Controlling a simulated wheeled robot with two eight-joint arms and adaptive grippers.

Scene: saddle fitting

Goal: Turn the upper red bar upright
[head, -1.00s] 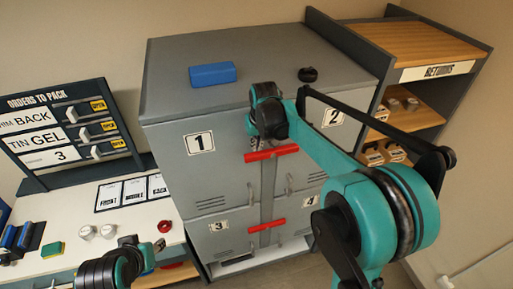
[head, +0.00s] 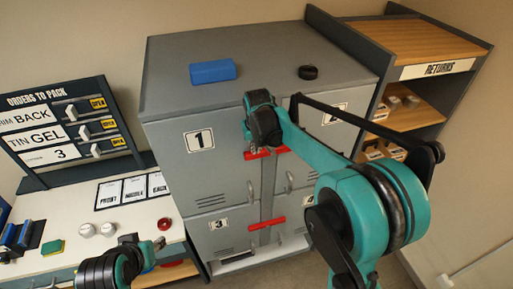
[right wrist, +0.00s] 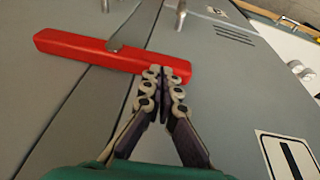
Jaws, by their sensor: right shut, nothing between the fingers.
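The upper red bar (head: 281,150) lies crosswise over the seam between the upper doors of the grey locker cabinet (head: 165,85). The right wrist view shows the bar (right wrist: 90,50) lengthwise, with a grey strip crossing its middle. My right gripper (right wrist: 160,72) is shut and empty, its fingertips overlapping the bar's lower edge near one end in that view; I cannot tell if they touch. In the head view my right gripper (head: 250,153) is at the bar's left end, mostly behind my wrist. My left gripper (head: 159,244) is over the desk, too small to judge.
A lower red bar (head: 266,224) crosses the lower doors. A blue box (head: 212,72) and a black round object (head: 308,72) sit on the cabinet. A door handle (right wrist: 181,14) is near the bar. The returns shelf (head: 425,55) stands at the right.

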